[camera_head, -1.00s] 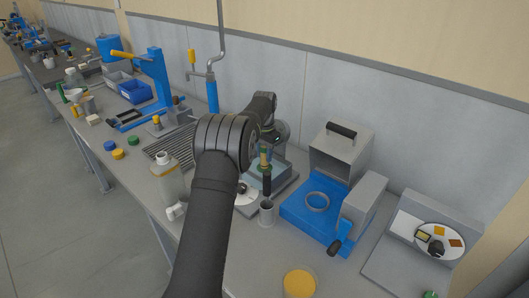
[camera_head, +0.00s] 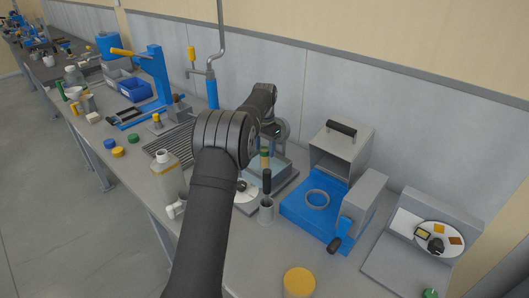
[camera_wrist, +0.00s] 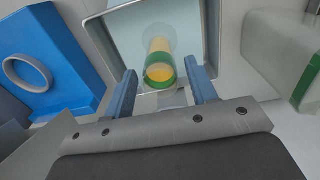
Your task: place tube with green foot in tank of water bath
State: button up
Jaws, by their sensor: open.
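The tube (camera_wrist: 160,68), amber with a green band at its end nearest the camera, stands within the square outline of the water bath's tank (camera_wrist: 98,32) in the wrist view. My gripper (camera_wrist: 164,82) is open, with one blue-grey finger on each side of the tube and gaps visible between. In the head view the tube (camera_head: 265,160) shows upright at the tank (camera_head: 285,170), with green near its top. My gripper (camera_head: 274,130) is just above and behind it, partly hidden by my arm. The tube's lower end is not clear.
A metal cup (camera_head: 267,212) with a black-handled tool (camera_head: 267,181) stands in front of the bath. A blue-based device (camera_head: 300,207) is to its right. A bottle (camera_head: 168,180) stands left of my arm. A yellow-lidded jar (camera_head: 299,282) is near the front edge.

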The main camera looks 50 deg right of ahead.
notch_tip(320, 180, up, 11)
jog(key=shift+f, duration=0.2)
jog(key=shift+f, duration=0.1)
notch_tip(320, 180, down, 13)
jog(key=shift+f, duration=0.1)
jog(key=shift+r, duration=0.3)
dwell(0.4)
